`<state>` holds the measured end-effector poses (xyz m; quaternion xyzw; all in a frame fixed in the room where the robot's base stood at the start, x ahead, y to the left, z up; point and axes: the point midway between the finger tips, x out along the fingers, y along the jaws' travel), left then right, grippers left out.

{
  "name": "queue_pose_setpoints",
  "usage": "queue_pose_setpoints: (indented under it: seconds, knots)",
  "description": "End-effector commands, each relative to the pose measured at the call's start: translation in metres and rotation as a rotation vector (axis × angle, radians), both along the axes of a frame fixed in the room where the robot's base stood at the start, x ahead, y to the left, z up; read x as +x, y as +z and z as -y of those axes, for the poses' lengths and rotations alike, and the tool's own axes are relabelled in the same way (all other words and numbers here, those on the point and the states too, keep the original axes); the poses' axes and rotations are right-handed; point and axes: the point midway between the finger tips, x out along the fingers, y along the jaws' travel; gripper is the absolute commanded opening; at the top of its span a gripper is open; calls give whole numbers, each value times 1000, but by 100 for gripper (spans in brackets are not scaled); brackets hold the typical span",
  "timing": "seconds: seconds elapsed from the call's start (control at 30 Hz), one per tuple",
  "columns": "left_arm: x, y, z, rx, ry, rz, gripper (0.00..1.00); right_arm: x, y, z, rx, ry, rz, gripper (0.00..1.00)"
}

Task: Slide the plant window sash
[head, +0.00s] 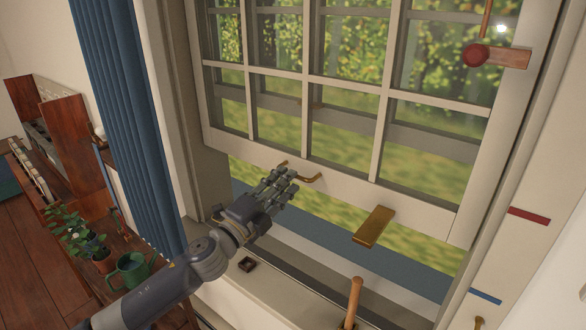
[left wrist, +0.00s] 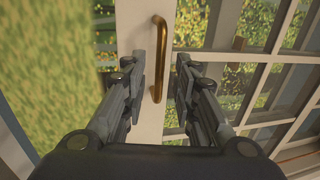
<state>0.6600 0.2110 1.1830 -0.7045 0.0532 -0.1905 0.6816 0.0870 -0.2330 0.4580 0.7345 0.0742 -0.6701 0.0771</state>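The window sash (head: 340,195) is a pale multi-pane frame, raised, with an open gap under its bottom rail. A curved brass handle (head: 316,179) sits on that rail, partly hidden by my left gripper. My left gripper (head: 285,176) reaches up from the lower left to the handle. In the left wrist view the brass handle (left wrist: 157,60) stands upright on the rail (left wrist: 150,120), and the two fingers of my left gripper (left wrist: 160,68) are apart on either side of it. Whether the fingers touch it is hard to tell. My right gripper is not in view.
A brass plate (head: 374,227) hangs at the rail. A wooden peg (head: 353,300) stands on the sill. Blue curtain (head: 125,120), potted plant (head: 103,258) and green watering can (head: 132,270) are left.

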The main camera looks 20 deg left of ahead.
Motion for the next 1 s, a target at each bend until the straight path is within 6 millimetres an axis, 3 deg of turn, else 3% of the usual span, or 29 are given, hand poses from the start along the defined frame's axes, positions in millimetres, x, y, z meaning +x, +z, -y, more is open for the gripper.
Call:
queue_pose_setpoints:
  seconds: [0.23,0.63,0.67,0.77,1.0]
  knots:
    - [29,7,11,-1,0,0,27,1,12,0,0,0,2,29]
    - [36,7,13,-2,0,-2,27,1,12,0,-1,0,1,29]
    - [36,7,13,-2,0,-2,25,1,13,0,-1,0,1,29]
    - [36,7,13,-2,1,-2,2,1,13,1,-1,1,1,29]
    - [36,5,13,-1,1,-3,0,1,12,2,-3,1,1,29]
